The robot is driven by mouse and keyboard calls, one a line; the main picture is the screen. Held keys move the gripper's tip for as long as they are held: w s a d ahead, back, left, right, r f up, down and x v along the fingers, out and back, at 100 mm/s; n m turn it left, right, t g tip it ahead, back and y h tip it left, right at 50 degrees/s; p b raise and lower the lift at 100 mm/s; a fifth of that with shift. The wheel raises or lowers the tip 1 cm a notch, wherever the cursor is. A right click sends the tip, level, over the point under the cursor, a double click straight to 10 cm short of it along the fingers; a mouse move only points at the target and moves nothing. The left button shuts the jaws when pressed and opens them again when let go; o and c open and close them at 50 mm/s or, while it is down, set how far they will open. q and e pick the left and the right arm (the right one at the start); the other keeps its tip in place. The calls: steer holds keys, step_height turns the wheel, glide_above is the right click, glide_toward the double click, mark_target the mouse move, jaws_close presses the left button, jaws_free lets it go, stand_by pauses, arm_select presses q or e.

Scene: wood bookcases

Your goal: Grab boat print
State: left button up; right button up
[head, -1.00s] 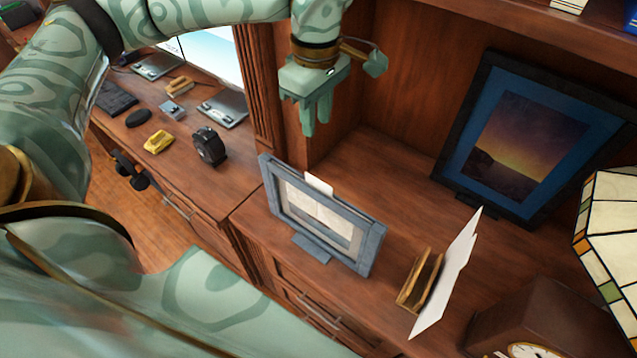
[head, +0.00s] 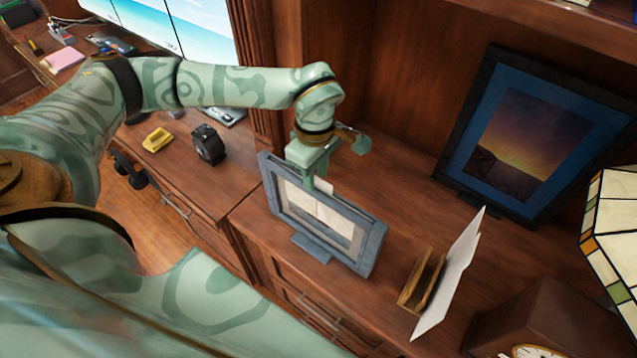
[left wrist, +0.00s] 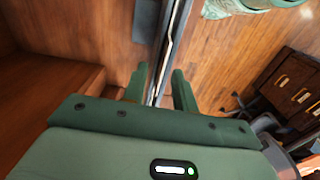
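A grey-blue picture frame (head: 374,247) stands upright on its foot on the wood surface in the head view. It holds a pale print (head: 318,217), whose white upper edge sticks out above the frame; I cannot make out a boat on it. My left gripper (head: 318,183) is right at the top of the frame, by that white edge, and partly hides it. In the left wrist view, the two green fingers (left wrist: 160,80) are apart, with the thin edge of the frame and print (left wrist: 168,55) running between them. My right gripper is not in view.
A larger dark frame with a sunset picture (head: 516,145) leans at the back. A wooden letter holder with white paper (head: 450,272), a clock (head: 545,325) and a stained-glass lamp (head: 612,215) stand at the right. A desk with a black watch-like object (head: 208,144) is at the left.

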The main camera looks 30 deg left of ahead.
arm_select(q)
jaws_close()
steer(key=shift+r, duration=0.1)
